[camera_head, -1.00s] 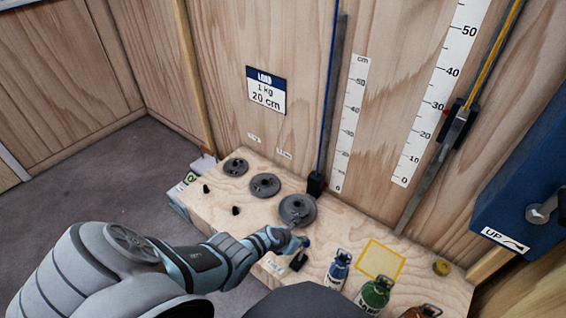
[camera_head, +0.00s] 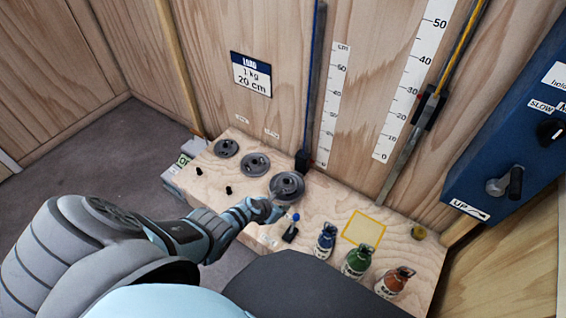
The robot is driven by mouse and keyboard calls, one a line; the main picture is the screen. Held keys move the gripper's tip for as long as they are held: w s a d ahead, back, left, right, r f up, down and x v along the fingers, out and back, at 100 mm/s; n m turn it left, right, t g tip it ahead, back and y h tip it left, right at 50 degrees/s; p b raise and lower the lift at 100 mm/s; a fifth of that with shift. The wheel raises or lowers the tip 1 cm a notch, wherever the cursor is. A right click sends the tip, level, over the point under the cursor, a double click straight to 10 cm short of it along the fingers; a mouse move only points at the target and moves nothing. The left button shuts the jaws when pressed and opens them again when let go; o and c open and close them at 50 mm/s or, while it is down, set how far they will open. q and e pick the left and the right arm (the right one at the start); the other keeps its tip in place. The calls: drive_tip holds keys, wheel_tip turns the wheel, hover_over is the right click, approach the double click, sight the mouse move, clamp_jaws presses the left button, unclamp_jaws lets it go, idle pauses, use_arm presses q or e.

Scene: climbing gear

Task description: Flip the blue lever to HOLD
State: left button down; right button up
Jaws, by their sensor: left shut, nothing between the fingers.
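The blue lever (camera_head: 295,217) is a small stick with a blue knob on a black base, near the front edge of the wooden bench (camera_head: 330,205). It leans slightly to the right in the picture. A small white label lies left of its base, too small to read. My left gripper (camera_head: 278,210) is shut and empty, just left of the knob, with a small gap seeming to show between them. It overlaps the front of the largest grey disc (camera_head: 287,184) in the picture. My right gripper is not in view.
Smaller grey discs sit to the left. A blue wall box (camera_head: 510,130) with a crank is at the right.

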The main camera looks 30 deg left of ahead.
use_arm(q)
wheel_tip(320, 180, up, 5)
drive_tip(key=p, duration=0.3)
drive_tip(key=shift+a+f, duration=0.15)
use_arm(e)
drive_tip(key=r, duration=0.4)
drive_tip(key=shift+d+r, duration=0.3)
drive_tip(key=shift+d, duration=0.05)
